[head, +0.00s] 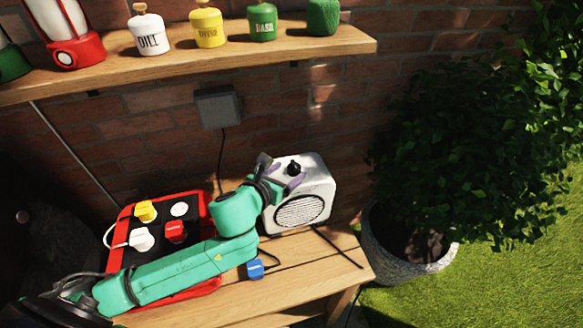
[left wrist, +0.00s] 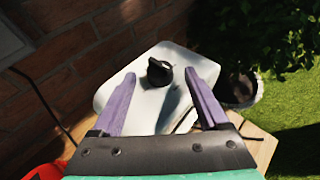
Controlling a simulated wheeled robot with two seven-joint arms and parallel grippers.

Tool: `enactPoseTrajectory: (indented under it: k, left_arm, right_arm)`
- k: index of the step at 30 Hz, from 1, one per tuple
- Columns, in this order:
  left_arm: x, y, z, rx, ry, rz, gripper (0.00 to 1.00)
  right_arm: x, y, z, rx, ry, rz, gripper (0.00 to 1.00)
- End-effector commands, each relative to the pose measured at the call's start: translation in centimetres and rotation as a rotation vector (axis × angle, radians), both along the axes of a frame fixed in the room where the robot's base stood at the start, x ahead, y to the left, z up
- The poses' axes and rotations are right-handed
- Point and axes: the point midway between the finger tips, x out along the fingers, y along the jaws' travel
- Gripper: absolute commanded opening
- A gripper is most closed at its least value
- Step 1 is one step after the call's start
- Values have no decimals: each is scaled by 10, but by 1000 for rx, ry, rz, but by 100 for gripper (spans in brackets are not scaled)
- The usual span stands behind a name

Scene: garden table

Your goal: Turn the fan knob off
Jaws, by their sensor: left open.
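The fan (head: 316,191) is a white box with a round grille on its front, standing at the right end of the wooden table. Its black knob (head: 294,168) sits on the top face. My left gripper (head: 279,171) is at the fan's top, with its purple fingers apart. In the left wrist view the knob (left wrist: 160,72) lies between and just beyond the open fingertips (left wrist: 160,78), with a gap on both sides. The fan's white top (left wrist: 150,106) shows between the fingers. My right gripper is not in view.
A shelf (head: 340,42) with jars runs above, and a potted bush (head: 385,250) stands at right.

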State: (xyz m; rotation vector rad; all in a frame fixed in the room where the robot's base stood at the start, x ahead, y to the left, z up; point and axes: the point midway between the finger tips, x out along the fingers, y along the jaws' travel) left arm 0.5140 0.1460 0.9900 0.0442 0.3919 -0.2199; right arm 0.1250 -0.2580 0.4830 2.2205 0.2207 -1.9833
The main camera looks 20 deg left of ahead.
Motion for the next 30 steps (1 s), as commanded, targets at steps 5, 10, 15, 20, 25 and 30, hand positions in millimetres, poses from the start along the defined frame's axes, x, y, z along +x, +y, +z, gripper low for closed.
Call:
enactPoseTrajectory:
  k: [5,10,15,20,25,30]
  left_arm:
    - [23,-5,-8,-1,-2,1,78]
    - [25,-5,-11,1,0,0,78]
    - [25,-5,-11,0,-1,1,51]
    - [25,-5,-11,0,-1,1,0]
    - [25,-5,-11,-1,0,7,0]
    - [25,-6,-10,-2,0,42,0]
  right_arm:
    - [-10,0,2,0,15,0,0]
    - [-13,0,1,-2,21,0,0]
    - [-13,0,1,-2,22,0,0]
    - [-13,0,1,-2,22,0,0]
    - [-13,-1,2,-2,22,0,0]
    - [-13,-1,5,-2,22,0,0]
